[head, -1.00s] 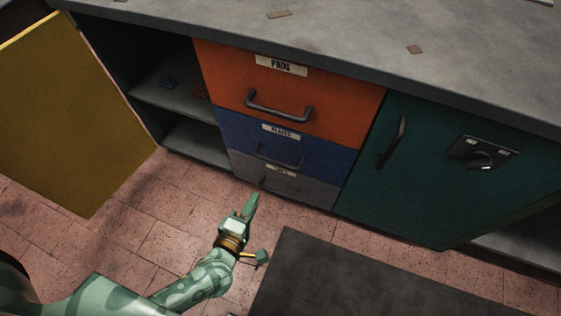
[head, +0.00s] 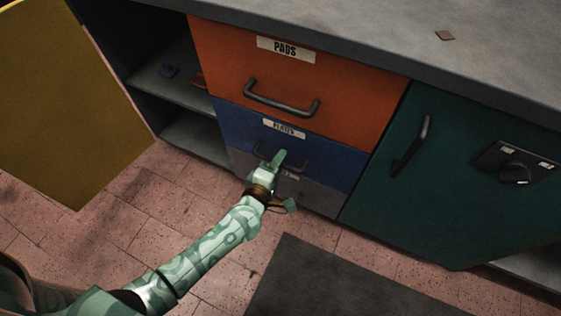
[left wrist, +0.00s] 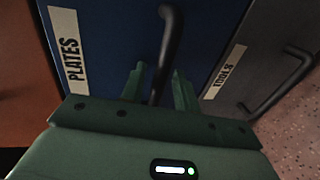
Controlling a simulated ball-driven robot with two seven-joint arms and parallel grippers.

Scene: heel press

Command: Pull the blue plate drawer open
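The blue drawer (head: 330,152) is shut, flush in the cabinet between an orange drawer and a grey one. Its white label reads PLATES (left wrist: 70,50). Its dark bar handle (left wrist: 168,50) shows in the left wrist view, and the gripper partly covers it in the head view. My left gripper (head: 279,160) is at this handle. In the left wrist view its two fingers (left wrist: 159,88) are apart, one on each side of the handle bar, with gaps visible. The drawer face is just beyond the fingertips. My right gripper is in neither view.
The orange PADS drawer (head: 340,88) is above, the grey drawer (head: 325,198) below, both shut. A teal door (head: 440,180) with a handle stands at right. A yellow door (head: 70,110) stands open at left, beside open shelves. A dark mat (head: 330,285) lies on the tiled floor.

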